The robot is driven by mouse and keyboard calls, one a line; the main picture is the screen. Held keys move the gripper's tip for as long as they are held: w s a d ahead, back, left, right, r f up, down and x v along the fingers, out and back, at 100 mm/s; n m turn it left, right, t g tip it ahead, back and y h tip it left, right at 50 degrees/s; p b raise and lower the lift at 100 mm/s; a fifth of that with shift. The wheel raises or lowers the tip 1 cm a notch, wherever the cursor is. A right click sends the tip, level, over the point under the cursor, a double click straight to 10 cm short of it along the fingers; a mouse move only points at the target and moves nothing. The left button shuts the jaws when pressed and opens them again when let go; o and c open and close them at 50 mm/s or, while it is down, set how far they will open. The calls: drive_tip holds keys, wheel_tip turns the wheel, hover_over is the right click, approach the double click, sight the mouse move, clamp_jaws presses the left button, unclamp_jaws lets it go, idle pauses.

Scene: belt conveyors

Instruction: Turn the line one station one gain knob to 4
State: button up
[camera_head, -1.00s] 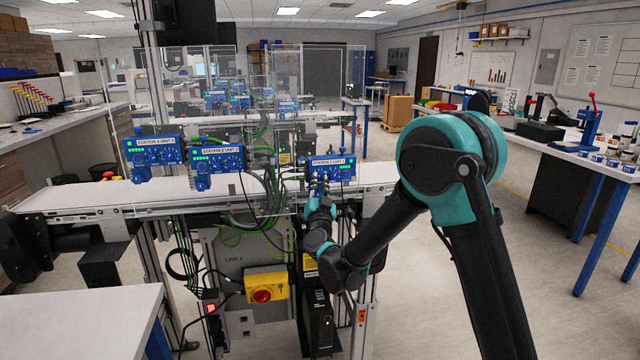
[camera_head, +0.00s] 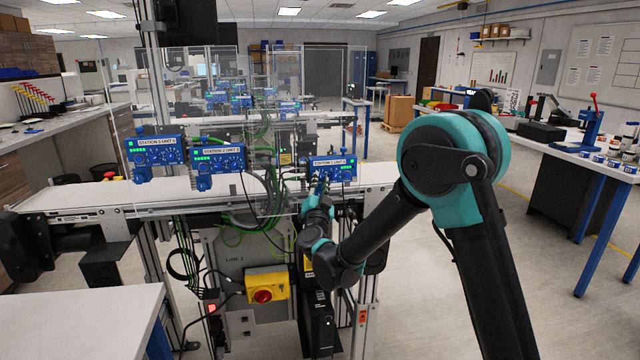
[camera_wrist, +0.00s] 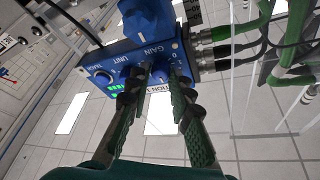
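The blue station one unit (camera_head: 333,168) sits at the right end of the row of control boxes on the near conveyor. In the head view my gripper (camera_head: 321,184) is at its front face. My gripper's fingertips (camera_wrist: 160,72) are apart, one on each side of the knob by the GAIN label. The fingers hide most of this knob and its scale, so its setting cannot be read. Whether the fingers press on it cannot be told.
Two similar blue units (camera_head: 155,150) (camera_head: 218,158) stand to the left on the same line. Cables (camera_wrist: 240,45) run from connectors beside the unit in the wrist view. A yellow box with a red switch (camera_head: 266,287) is below the conveyor (camera_head: 80,196).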

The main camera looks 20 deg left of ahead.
idle(0.3)
drive_tip(key=v, duration=1.2)
drive_tip(key=shift+f, duration=0.1)
drive_tip(key=shift+w, duration=0.1)
drive_tip(key=w+d+r+n+g+y, duration=0.35)
drive_tip(key=d+n, duration=0.25)
drive_tip(key=d, duration=0.2)
drive_tip(key=d+f+n+g, duration=0.2)
drive_tip(key=d+f+g, duration=0.3)
drive_tip(key=d, duration=0.5)
drive_tip(key=s+d+f+m+g+h, duration=0.1)
drive_tip(key=s+d+f+g+h, duration=0.1)
drive_tip(key=s+d+f, duration=0.4)
drive_tip(key=s+d+f+m+g+h, duration=0.1)
drive_tip(key=s+d+f+g+h, duration=0.2)
drive_tip(key=d, duration=1.1)
drive_tip(key=s+d+f+m+g+h, duration=0.2)
drive_tip(key=s+d+f+h, duration=0.2)
drive_tip(key=s+d+f, duration=0.6)
drive_tip(key=shift+s+d+g+h, duration=0.25)
drive_tip(key=shift+s+g+h, duration=0.1)
drive_tip(key=shift+s, duration=0.45)
